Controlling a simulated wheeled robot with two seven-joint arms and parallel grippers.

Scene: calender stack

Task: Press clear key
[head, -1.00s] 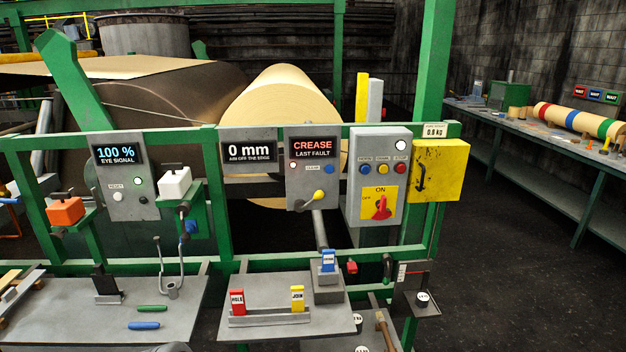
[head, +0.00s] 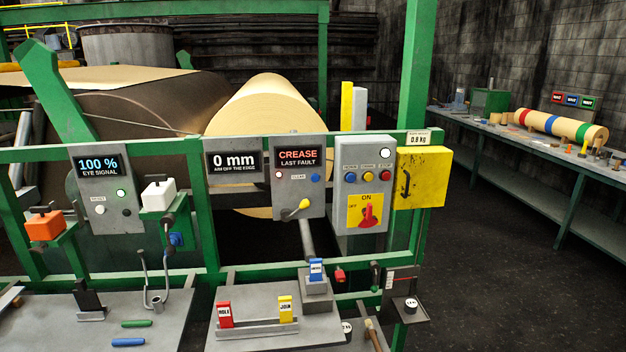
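The grey fault panel (head: 308,209) hangs on the green rail near the middle of the head view. Its screen (head: 299,158) reads "CREASE LAST FAULT". Below the screen are a small red light (head: 278,176), a label that seems to read "CLEAR" (head: 297,177), and a round blue key (head: 315,177) to the right of that label. Nothing touches or covers the blue key. Neither of my grippers is in view.
A "0 mm" display (head: 233,160) hangs left of the panel. A switch box (head: 350,207) with coloured buttons and a red rotary switch stands right, beside a yellow box (head: 422,178). Below, a grey shelf (head: 250,342) carries red and yellow blocks. Dark floor at right looks clear.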

